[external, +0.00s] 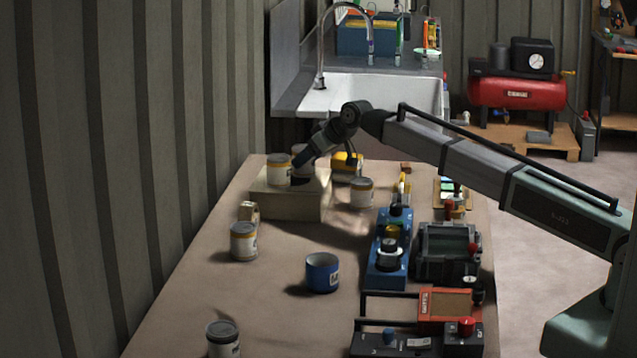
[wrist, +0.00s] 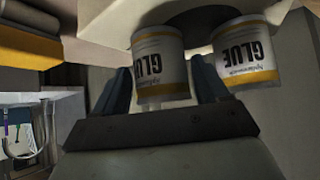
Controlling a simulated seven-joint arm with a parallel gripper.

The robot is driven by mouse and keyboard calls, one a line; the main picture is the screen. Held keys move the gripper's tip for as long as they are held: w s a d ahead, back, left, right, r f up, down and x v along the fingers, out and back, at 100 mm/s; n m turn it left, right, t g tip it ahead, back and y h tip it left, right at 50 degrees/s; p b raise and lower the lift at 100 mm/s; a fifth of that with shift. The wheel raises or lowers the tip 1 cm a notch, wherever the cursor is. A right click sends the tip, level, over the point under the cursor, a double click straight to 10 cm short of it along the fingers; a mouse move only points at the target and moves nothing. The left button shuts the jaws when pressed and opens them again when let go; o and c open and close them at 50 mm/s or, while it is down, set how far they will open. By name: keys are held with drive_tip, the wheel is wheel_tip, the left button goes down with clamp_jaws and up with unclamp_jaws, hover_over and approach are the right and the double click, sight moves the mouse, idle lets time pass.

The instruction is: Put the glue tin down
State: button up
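My gripper (external: 300,172) is low over the right part of a pale block (external: 285,207) in the external view. In the wrist view, which shows the tins upside down, its two fingers (wrist: 162,85) stand close on both sides of a white glue tin (wrist: 160,62) with a yellow band, and seem shut on it. In the external view that tin (external: 305,152) is mostly hidden by my gripper. A second glue tin (external: 278,168) stands on the block just left of it; it also shows in the wrist view (wrist: 243,52). Whether the held tin touches the block is unclear.
Other tins stand on the table (external: 285,255): one right of the block (external: 361,193), one in front (external: 243,241), one at the near edge (external: 222,339). A blue mug (external: 322,273) stands mid-table. Blue equipment (external: 388,262) and dark and red equipment line the right side.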

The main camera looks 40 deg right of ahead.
drive_tip(key=shift+o, duration=1.4)
drive_tip(key=v, duration=1.2)
